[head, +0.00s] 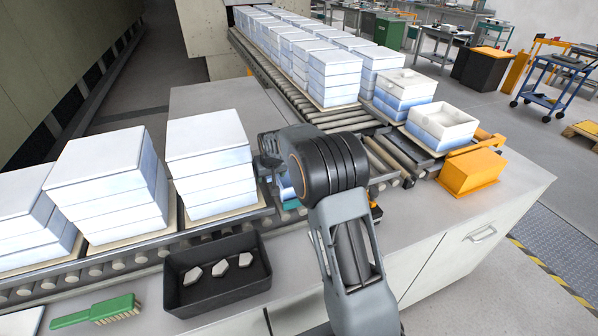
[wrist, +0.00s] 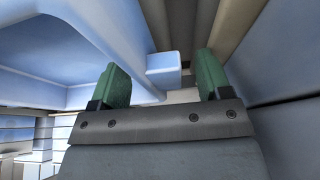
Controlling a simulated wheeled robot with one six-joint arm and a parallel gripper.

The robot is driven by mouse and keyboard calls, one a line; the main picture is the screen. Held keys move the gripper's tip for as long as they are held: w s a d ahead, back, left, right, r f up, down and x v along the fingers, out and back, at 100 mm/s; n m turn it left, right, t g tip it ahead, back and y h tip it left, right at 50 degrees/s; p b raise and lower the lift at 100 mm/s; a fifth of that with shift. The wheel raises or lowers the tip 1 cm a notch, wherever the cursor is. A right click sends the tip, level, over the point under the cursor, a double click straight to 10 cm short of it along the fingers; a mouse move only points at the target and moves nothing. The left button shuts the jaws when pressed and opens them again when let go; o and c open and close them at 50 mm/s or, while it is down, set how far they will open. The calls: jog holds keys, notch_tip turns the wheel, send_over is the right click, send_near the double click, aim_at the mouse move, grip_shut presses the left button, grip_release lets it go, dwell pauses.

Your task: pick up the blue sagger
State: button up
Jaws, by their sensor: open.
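A pale blue sagger (wrist: 85,60) fills the left of the wrist view, close to the camera, with its wall running diagonally and a blocky blue corner (wrist: 163,66) near the gap between my fingers. My gripper (wrist: 163,85) is open, with green pads apart on either side of that corner; I cannot tell whether either pad touches it. In the head view, my dark wrist hides most of the gripper. Some blue (head: 286,190) shows just below the wrist, largely hidden. A white-and-blue sagger stack (head: 210,165) stands just left of the wrist.
More sagger stacks stand on the roller line at left (head: 108,185) and at the back (head: 333,75). A shorter stack (head: 440,125) is at right, beside an orange box (head: 470,171). A black tray (head: 217,275) and green brush (head: 95,312) lie in front.

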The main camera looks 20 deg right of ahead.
jog(key=shift+f, duration=0.1)
jog(key=c, duration=1.3)
grip_shut()
jog(key=shift+w, duration=0.1)
